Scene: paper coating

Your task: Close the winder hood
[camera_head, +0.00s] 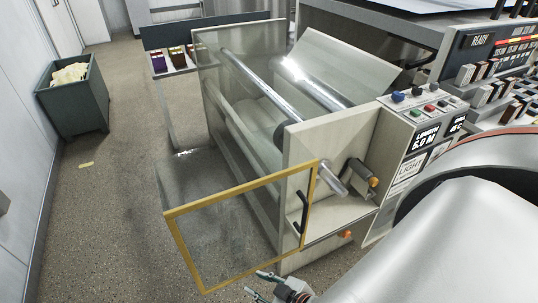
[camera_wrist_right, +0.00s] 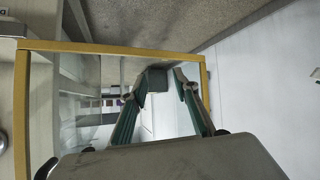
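The winder hood is a clear panel in a yellow frame (camera_head: 240,188), and it stands swung out from the front of the winder (camera_head: 330,135). A black handle (camera_head: 300,212) is on the right side of the frame. In the right wrist view the yellow frame (camera_wrist_right: 100,47) spans the picture behind my fingers. My right gripper (camera_head: 256,282) is low at the bottom, below and in front of the frame's lower right corner. In the right wrist view its two fingers (camera_wrist_right: 160,88) are spread with nothing between them. My left gripper is not in view.
A green bin (camera_head: 75,105) with pale paper stands at the far left. A control box (camera_head: 420,115) with buttons and displays is on the winder's right side. Metal rollers (camera_head: 280,95) lie inside the winder. The floor (camera_head: 105,220) left of the hood is clear.

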